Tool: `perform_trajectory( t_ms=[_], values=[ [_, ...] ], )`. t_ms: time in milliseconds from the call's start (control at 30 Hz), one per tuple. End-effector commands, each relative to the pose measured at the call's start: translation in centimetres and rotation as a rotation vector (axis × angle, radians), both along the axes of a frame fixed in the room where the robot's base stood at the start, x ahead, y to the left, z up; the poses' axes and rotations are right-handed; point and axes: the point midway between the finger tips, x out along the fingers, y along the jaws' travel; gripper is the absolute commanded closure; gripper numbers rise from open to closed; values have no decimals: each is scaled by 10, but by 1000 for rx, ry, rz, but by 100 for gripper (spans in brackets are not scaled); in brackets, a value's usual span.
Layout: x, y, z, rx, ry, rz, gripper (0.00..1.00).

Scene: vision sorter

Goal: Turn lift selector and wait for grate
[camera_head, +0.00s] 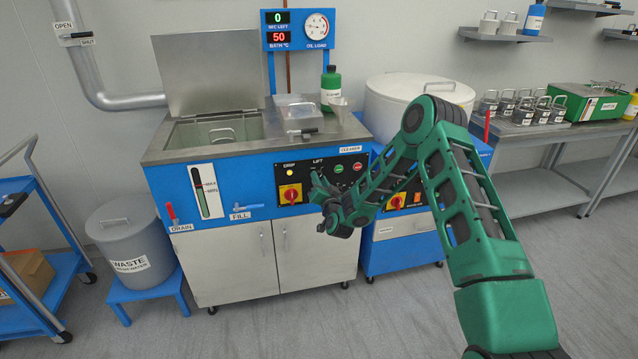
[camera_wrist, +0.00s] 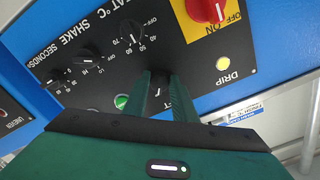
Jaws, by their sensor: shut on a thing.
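My gripper (camera_head: 320,185) is at the blue machine's black control panel, just below the LIFT label. In the wrist view, its fingers (camera_wrist: 161,92) are closed around a dark knob, the lift selector (camera_wrist: 160,88), which the fingers mostly hide; I cannot read its setting. The DRIP lamp (camera_wrist: 223,64) is lit yellow and also shows in the head view (camera_head: 290,173). The machine's bath (camera_head: 208,134) has its lid (camera_head: 208,72) raised. A handle inside (camera_head: 222,135) may belong to the grate, which sits low in the opening and is mostly hidden.
A red-and-yellow on/off switch (camera_head: 291,194) is close beside my gripper. The display (camera_head: 295,30) reads 0 seconds left and 50 degrees. A green bottle (camera_head: 331,85) stands on the machine top. A waste drum (camera_head: 129,245) stands at left. The front floor is clear.

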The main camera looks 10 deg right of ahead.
Motion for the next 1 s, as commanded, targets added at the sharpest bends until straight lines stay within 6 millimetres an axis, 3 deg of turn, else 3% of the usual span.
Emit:
perform_trajectory(
  t_ms=[500, 533, 600, 1000],
  values=[
    [-1, -4, -2, 13, 2, -5, 98],
    [-1, -4, -2, 13, 2, -5, 68],
    [0, -3, -2, 13, 1, -4, 58],
    [-8, -1, -1, 14, 2, -1, 58]
  ],
)
